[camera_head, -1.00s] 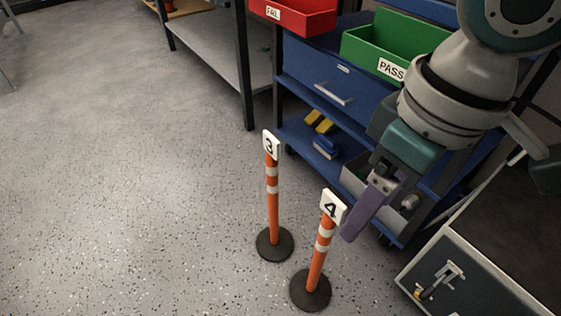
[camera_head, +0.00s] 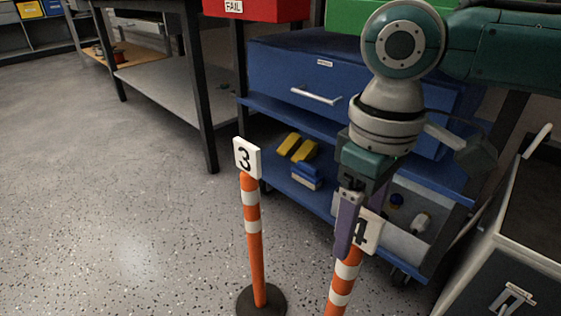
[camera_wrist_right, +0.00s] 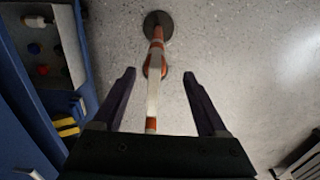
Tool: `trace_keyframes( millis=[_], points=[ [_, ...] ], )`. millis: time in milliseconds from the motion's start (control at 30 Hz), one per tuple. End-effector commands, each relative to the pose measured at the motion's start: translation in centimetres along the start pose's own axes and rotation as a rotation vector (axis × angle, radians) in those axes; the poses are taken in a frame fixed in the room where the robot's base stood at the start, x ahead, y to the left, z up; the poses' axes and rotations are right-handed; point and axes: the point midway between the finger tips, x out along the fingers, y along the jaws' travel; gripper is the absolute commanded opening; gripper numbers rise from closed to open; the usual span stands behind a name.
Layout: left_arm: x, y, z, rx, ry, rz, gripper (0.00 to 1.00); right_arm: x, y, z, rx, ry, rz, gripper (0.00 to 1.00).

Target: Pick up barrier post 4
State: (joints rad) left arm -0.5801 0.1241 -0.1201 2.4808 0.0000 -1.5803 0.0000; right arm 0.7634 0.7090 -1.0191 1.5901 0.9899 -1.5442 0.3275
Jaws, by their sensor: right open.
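Barrier post 4 (camera_head: 342,284) is an orange pole with white bands and a white sign marked 4 at its top. It stands at the lower middle right of the head view, its base out of frame. My right gripper (camera_head: 352,238) points down at the sign, and a purple finger hides part of the sign. In the right wrist view, the open fingers (camera_wrist_right: 159,74) have an orange-and-white post (camera_wrist_right: 153,95) in the gap between them, apart from both. My left gripper is not in view.
Barrier post 3 (camera_head: 254,240) stands on a dark round base just left of post 4. A blue cart (camera_head: 290,110) with shelves is close behind the gripper. A grey case (camera_head: 500,265) is at the right. Open floor (camera_head: 110,220) lies to the left.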

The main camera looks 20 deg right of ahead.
Motion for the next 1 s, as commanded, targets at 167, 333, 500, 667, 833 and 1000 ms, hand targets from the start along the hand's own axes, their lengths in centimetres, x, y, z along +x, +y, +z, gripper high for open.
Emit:
trace_keyframes(
  millis=[167,333,500,667,833,1000],
  points=[
    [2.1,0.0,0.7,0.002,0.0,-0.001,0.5,2.2,0.4,-0.1,0.001,0.001,0.001,0.76],
    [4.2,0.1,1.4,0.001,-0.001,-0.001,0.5,4.8,0.7,-0.2,-0.001,0.0,0.002,0.76],
    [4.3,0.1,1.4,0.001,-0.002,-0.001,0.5,5.1,0.7,-0.3,-0.001,0.002,0.001,0.76],
    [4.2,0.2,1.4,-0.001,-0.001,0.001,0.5,5.0,0.7,-0.3,-0.001,0.002,0.001,0.71],
    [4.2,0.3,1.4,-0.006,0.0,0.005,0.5,5.0,0.7,-0.2,-0.001,0.001,0.001,0.52],
    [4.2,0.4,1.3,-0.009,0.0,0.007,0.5,5.0,0.7,-0.2,-0.001,0.001,0.001,0.33]
  ],
)
